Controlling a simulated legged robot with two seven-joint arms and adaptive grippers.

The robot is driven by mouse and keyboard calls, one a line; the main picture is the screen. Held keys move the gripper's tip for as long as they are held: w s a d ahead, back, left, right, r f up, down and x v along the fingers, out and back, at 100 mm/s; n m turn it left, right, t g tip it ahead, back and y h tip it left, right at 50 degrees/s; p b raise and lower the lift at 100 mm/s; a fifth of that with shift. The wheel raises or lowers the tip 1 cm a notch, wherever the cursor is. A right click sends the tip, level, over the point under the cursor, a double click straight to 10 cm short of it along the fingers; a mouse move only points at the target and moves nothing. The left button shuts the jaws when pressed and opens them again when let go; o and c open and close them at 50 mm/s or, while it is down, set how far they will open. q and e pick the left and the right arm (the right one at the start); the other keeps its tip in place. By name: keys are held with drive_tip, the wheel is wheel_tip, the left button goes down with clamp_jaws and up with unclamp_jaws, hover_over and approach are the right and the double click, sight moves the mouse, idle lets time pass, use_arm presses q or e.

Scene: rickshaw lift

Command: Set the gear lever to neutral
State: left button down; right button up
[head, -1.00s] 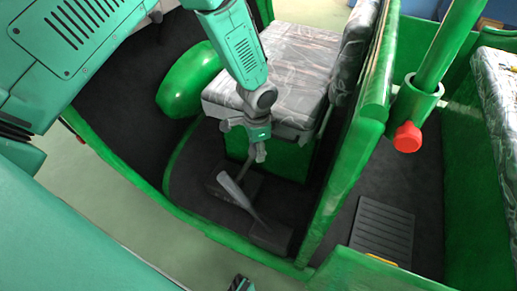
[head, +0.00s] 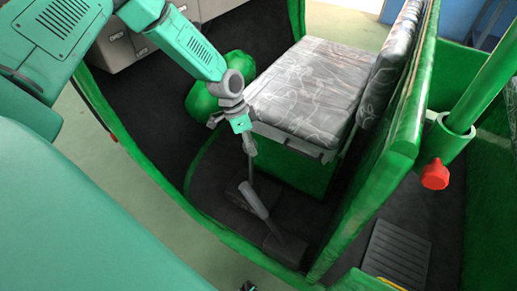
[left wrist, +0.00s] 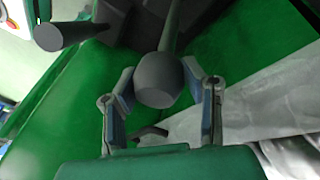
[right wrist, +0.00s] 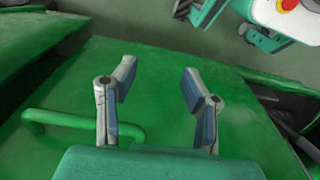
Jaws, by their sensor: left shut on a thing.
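The gear lever is a thin rod (head: 251,167) rising from a dark base on the rickshaw floor, left of the driver's seat. My left gripper (head: 246,140) is at its top. In the left wrist view, the lever's grey rounded knob (left wrist: 160,80) sits between the two fingers of my left gripper (left wrist: 163,98), which are shut on it. The lever stands nearly upright in the head view; its gear marks cannot be seen. My right gripper (right wrist: 157,88) is open and empty over a green panel in the right wrist view.
A second lever with a thick grey handle (head: 254,200) slants close beside the gear lever; its handle end shows in the left wrist view (left wrist: 62,36). The silver seat (head: 305,90) and green partition (head: 372,175) stand to the right. A green bar (right wrist: 75,123) lies near my right gripper.

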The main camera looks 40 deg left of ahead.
use_arm(q)
drive_tip(key=shift+s+f, duration=0.1)
drive_tip(key=shift+s, duration=0.05)
drive_tip(key=c, duration=0.9)
unclamp_jaws()
drive_tip(key=shift+a, duration=0.1)
drive_tip(key=shift+a+r, duration=0.1)
drive_tip(key=shift+r, duration=0.3)
drive_tip(key=v, duration=1.1)
drive_tip(key=shift+a, duration=0.1)
